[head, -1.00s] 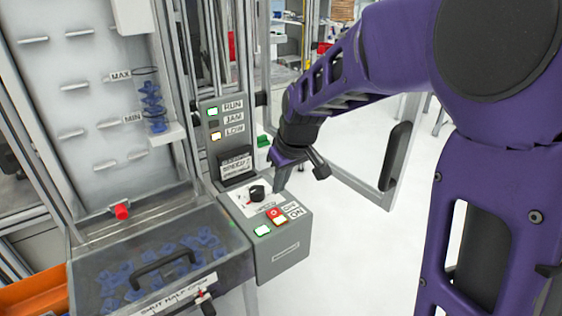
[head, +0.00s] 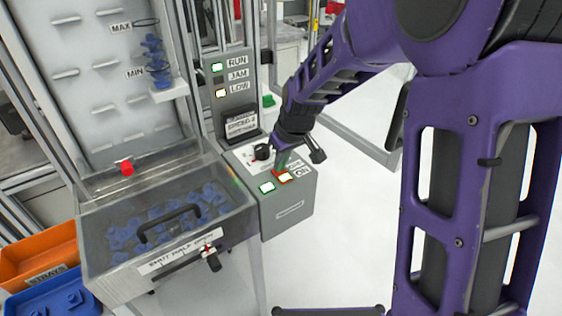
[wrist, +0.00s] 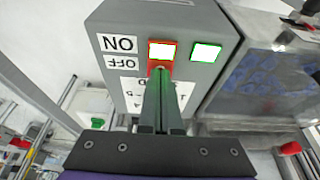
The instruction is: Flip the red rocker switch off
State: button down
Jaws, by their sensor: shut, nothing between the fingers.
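The red rocker switch (head: 285,178) sits on the sloped top of the grey control box (head: 288,212). In the wrist view the red rocker (wrist: 162,51) has a bright lit half beside the ON label (wrist: 118,44); its red half is beside the OFF label (wrist: 122,64). My gripper (head: 280,168) is shut and empty, pointing down at the box. In the wrist view its fingertips (wrist: 161,78) lie over the red OFF-side end and hide part of it. I cannot tell whether they touch it.
A lit green-rimmed switch (head: 267,188) sits beside the red one. A black knob (head: 262,152) is behind them. A status panel (head: 233,80) shows RUN and LOW lit. A clear-lidded bin (head: 165,215) of blue parts stands left, with orange (head: 40,250) and blue trays beyond.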

jog(key=shift+s+f, duration=0.1)
jog(key=shift+f, duration=0.2)
jog(key=shift+s+d, duration=0.45)
jog(key=shift+s, duration=0.2)
jog(key=shift+w+r+p, duration=0.1)
jog(key=shift+r+p, duration=0.2)
jog(key=shift+r, duration=0.2)
jog(key=p+v, duration=0.2)
jog(key=v, duration=1.1)
jog(key=shift+w+a+r+p, duration=0.2)
jog(key=shift+r+p, duration=0.05)
jog(key=shift+p, duration=0.15)
